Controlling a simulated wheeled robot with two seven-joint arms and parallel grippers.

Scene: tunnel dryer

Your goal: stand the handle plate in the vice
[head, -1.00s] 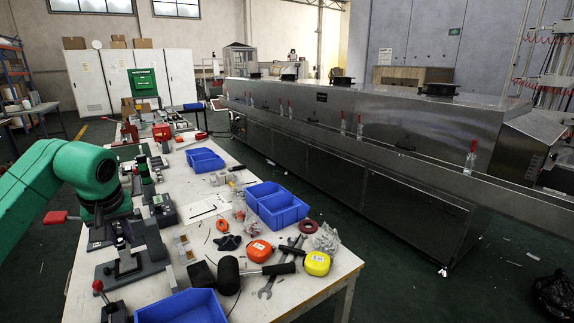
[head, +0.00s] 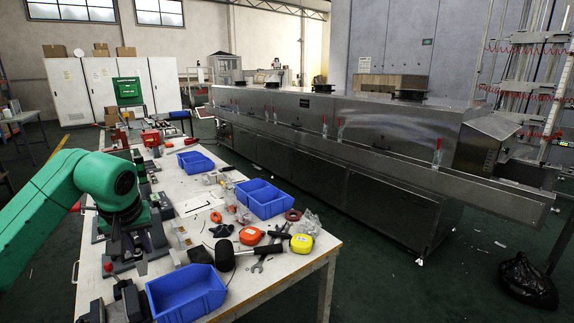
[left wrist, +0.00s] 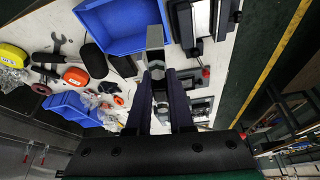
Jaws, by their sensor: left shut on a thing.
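My left gripper (head: 142,250) is over the left side of the bench. In the left wrist view its two dark fingers (left wrist: 161,85) are shut on a narrow grey metal piece, which looks like the handle plate (left wrist: 155,38). The plate sticks out beyond the fingertips, beside the blue bin's edge in that picture. In the head view I cannot make the plate out clearly. A grey and black bench fixture (head: 122,303) stands at the near left; it also shows in the left wrist view (left wrist: 200,22). I cannot tell surely whether it is the vice. My right gripper is not in view.
A blue bin (head: 188,290) stands at the bench's near edge. A black mallet (head: 225,257), a wrench, and orange and yellow tape measures (head: 301,244) lie behind and right of it. More blue bins (head: 262,199) and fixtures stand further back.

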